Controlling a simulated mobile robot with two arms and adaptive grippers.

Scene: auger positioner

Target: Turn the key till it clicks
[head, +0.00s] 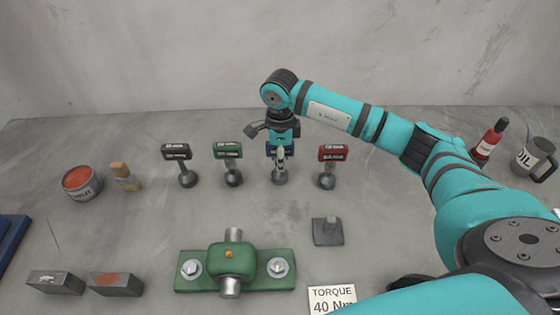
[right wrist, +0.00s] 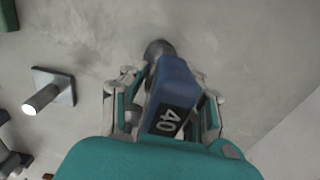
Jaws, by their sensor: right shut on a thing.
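My right gripper (head: 280,147) points down in the back row of keys and is shut on the blue key; the right wrist view shows my fingers (right wrist: 165,105) on both sides of it. The blue key (right wrist: 175,80) bears the label 40, and its round grey end (head: 280,175) shows below my gripper. I cannot tell whether that end touches the table. A black key (head: 177,153), a green key (head: 228,150) and a red key (head: 332,154) stand upright beside it. A card (head: 332,301) reads TORQUE 40 Nm. My left gripper is out of view.
A green mount (head: 196,270) with a metal shaft and two bolts lies at the front. A dark plate with a post (head: 328,240) is right of it. A tin (head: 82,182), brush (head: 125,177), metal blocks (head: 55,283), red bottle (head: 488,143) and oil can (head: 533,158) stand around.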

